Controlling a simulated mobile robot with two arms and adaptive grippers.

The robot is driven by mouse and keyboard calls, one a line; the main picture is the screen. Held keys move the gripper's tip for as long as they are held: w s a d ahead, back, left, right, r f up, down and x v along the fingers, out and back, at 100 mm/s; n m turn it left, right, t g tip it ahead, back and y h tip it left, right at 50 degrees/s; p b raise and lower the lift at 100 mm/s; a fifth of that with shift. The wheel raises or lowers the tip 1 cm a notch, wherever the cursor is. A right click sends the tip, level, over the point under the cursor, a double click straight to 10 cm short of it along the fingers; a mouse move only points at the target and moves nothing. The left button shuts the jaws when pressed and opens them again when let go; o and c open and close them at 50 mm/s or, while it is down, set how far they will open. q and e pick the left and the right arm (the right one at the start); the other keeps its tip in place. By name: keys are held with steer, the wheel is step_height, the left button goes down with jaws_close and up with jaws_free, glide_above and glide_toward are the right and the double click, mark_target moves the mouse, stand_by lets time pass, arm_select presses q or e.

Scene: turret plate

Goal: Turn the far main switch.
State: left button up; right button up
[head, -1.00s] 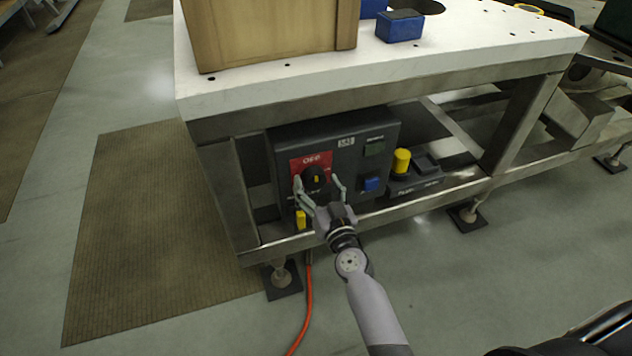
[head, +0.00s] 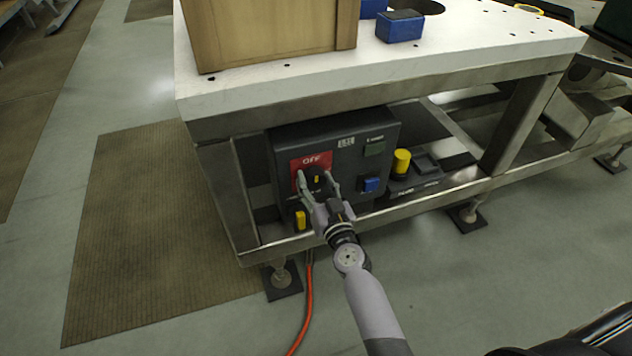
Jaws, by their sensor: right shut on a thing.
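The main switch (head: 316,179) is a black rotary knob with a yellow mark, set on a red plate (head: 311,161) lettered OFF. The plate is on the front of a dark control box (head: 345,147) under the white table. My right gripper (head: 317,182) is at the knob, one finger on each side, shut on it. The lower part of the knob is partly hidden by the gripper. My left gripper does not show.
The table frame's lower rail (head: 385,213) runs in front. An orange cable (head: 308,300) hangs to the floor.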

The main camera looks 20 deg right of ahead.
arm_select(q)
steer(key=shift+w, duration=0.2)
arm_select(e)
steer(key=shift+c, duration=1.2)
